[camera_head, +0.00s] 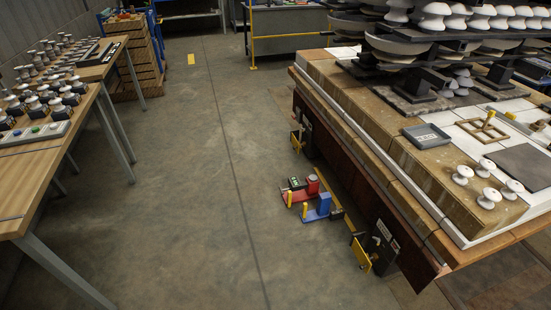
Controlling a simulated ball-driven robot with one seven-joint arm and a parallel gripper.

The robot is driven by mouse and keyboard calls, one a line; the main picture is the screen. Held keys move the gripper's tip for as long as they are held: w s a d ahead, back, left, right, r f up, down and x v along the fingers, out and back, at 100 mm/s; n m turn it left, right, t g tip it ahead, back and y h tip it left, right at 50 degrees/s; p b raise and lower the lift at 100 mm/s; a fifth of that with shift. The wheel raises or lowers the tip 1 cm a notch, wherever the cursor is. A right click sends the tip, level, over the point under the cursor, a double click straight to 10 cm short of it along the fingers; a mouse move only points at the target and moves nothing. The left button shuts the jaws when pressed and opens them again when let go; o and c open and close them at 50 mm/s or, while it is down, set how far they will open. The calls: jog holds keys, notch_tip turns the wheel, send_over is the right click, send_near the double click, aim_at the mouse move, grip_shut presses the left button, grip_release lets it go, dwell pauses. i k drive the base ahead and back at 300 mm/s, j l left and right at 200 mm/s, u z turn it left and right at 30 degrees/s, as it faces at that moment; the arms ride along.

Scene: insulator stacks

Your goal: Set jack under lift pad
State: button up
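Two small jacks stand close together on the concrete floor beside the large platform. One is a red jack (301,193) with a yellow handle. The other is a blue jack (320,207), just in front of it, also with a yellow upright. A yellow bracket on a black block, apparently a lift pad (361,254), sticks out low from the platform's side at the near end. A similar yellow lift pad (297,141) is farther back on the same side. Both jacks sit between these pads along the platform, apart from either. My gripper is not in view.
The platform (400,170) carries insulator stacks, a grey tray (426,136) and loose white insulators (488,198). A wooden table (36,168) with insulators stands at left. Stacked boards (132,62) are at the back left. The floor aisle (195,190) is clear.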

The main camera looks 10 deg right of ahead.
aim_at(309, 189)
jog(key=i, duration=1.9)
jog(key=i+z, duration=0.15)
jog(key=i, duration=0.3)
jog(key=i+j+z, duration=0.15)
jog(key=i, duration=0.25)
jog(key=i+j+z, duration=0.15)
jog(key=i, duration=0.3)
